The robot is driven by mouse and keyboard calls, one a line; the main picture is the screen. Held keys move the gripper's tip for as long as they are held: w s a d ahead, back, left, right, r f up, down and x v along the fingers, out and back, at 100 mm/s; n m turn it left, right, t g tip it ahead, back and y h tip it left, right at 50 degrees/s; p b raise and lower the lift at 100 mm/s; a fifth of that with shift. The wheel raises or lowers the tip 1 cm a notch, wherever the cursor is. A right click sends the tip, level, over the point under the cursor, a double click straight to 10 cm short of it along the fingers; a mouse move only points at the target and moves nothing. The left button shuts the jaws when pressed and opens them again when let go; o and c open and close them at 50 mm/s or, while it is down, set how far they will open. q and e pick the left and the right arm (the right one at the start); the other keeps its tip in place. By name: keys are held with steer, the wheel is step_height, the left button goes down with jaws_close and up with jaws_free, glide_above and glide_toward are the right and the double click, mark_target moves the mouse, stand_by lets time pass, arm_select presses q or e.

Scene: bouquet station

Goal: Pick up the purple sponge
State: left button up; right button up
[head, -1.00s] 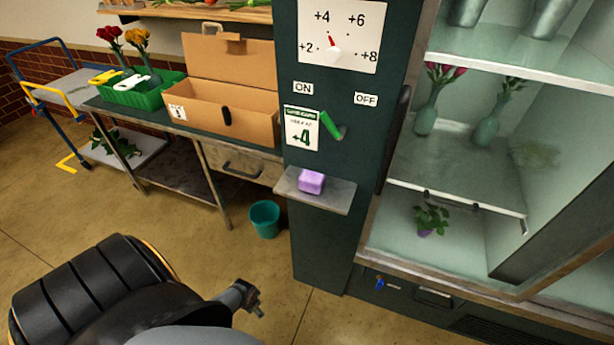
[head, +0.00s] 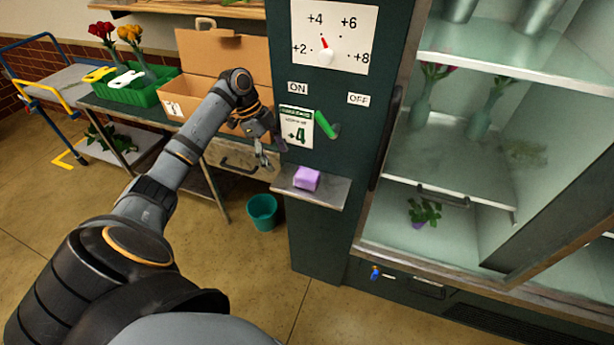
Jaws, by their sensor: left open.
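The purple sponge (head: 306,179) sits on a small metal shelf (head: 330,192) that sticks out from the dark green panel. My left gripper (head: 272,155) is open and empty. In the picture it is up and to the left of the sponge, beside the shelf's left end and apart from the sponge. My right gripper is not in the head view.
A green lever (head: 325,124) and a +4 card (head: 296,127) are on the panel above the shelf. A glass-fronted cabinet with vases stands right. A cardboard box (head: 188,97) is on the bench behind my left arm. A teal bin (head: 262,212) stands on the floor.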

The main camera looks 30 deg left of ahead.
mark_target(307, 173)
arm_select(q)
steer(key=d, duration=0.3)
steer(key=w+d+p, duration=0.1)
steer(key=d, duration=0.2)
steer(key=shift+w+r, duration=0.15)
steer(key=shift+w, duration=0.05)
steer(key=shift+w+d, duration=0.1)
steer(key=shift+d, duration=0.3)
steer(key=x, duration=0.2)
steer(key=p+x, duration=0.1)
steer(key=x, duration=0.1)
steer(key=shift+w+d+f, duration=0.15)
steer(key=shift+d+f, duration=0.05)
steer(key=shift+d, duration=0.35)
steer(key=shift+f, duration=0.4)
steer(key=shift+c, duration=0.4)
steer(key=c, duration=1.1)
steer(key=shift+o, duration=0.2)
